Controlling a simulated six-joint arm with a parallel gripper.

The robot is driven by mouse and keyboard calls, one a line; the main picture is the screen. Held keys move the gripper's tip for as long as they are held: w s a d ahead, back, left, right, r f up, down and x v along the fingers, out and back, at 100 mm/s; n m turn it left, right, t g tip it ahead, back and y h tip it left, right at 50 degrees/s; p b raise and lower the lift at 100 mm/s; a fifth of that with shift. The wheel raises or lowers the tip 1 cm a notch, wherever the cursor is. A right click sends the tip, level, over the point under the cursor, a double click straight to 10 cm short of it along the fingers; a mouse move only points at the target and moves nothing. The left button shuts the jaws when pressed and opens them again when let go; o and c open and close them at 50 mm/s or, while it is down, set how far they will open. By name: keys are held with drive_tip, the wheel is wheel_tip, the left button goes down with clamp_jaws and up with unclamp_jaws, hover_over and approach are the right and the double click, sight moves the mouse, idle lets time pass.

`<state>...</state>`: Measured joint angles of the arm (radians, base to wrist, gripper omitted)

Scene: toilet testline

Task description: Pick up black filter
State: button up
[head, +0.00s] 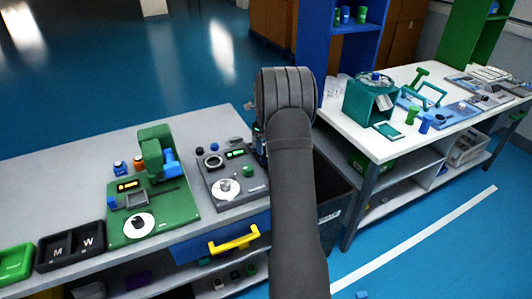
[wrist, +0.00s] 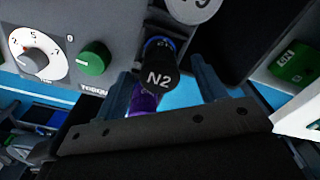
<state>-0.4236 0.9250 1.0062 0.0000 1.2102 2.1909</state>
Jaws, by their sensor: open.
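A black round-topped piece marked N2 (wrist: 158,78) shows in the wrist view, with blue and purple parts behind it. No label names it as the black filter, so I cannot tell for sure that it is. My gripper (wrist: 166,84) is open, with one finger on each side of this piece. I cannot tell whether either finger touches it. In the head view my arm hides most of my gripper and the place around it, beside the grey device.
The grey device (head: 231,178) with a dial and green knob (wrist: 95,58) is close on the left. A green device (head: 178,205) stands further left on the grey bench. A dark bin (head: 338,190) is right of my arm. A white table (head: 440,135) stands further right.

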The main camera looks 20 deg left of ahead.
drive_tip(key=shift+f, duration=1.5)
drive_tip(key=c, duration=1.1)
